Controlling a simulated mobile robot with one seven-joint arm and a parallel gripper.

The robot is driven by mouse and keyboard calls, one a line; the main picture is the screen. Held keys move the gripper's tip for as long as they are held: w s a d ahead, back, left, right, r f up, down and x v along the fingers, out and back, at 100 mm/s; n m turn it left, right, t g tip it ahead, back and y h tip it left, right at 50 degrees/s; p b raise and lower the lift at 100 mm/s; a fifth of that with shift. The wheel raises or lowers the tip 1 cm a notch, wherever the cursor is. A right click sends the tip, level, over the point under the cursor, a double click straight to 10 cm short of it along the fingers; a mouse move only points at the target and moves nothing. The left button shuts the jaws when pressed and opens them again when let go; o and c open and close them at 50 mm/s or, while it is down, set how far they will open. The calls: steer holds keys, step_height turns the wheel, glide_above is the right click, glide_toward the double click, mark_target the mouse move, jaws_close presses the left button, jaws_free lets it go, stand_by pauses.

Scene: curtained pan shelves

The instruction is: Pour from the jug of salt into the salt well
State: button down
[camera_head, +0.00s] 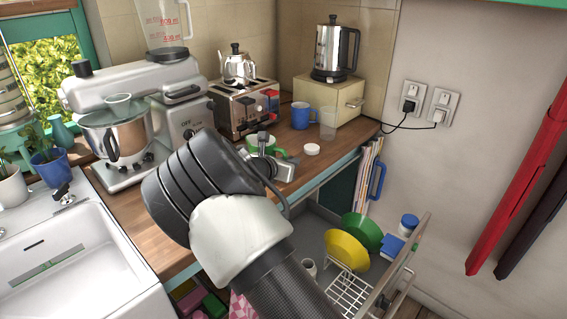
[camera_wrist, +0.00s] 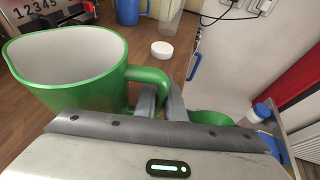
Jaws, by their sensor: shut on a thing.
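A green jug (camera_wrist: 75,88) with a pale inside fills the upper left of the wrist view. My gripper (camera_wrist: 160,95) is shut on its handle, on the jug's right side. The jug looks roughly upright, and I cannot make out any salt in it. In the head view the jug (camera_head: 281,152) is partly hidden behind my gripper (camera_head: 271,163), over the wooden counter. I cannot clearly pick out the salt well. A small white round piece (camera_head: 312,149) lies on the counter right of the jug, and it also shows in the wrist view (camera_wrist: 162,49).
A blue mug (camera_head: 301,116) and a clear glass (camera_head: 328,123) stand behind the jug. A toaster (camera_head: 238,110) and a stand mixer (camera_head: 135,85) line the back and left. An open drawer (camera_head: 400,265) with dishes lies below the counter at right. The sink (camera_head: 70,260) is at left.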

steer(key=shift+r+p, duration=1.75)
steer(key=shift+r, duration=5.9)
steer(key=s+d+f+m+g+h+p, duration=0.2)
steer(key=s+d+f+p, duration=0.1)
steer(key=s+d, duration=0.6)
steer(key=s+d+f+m+g+h+p, duration=0.1)
steer(key=s+d+f+m+h+p, duration=0.2)
steer(key=s+d+f, duration=0.3)
steer(key=s+d+p, duration=0.1)
steer(key=s+d, duration=0.3)
steer(key=s, duration=0.4)
steer(key=shift+m+g, duration=0.3)
steer(key=shift+g, duration=0.1)
steer(key=shift+a, duration=0.1)
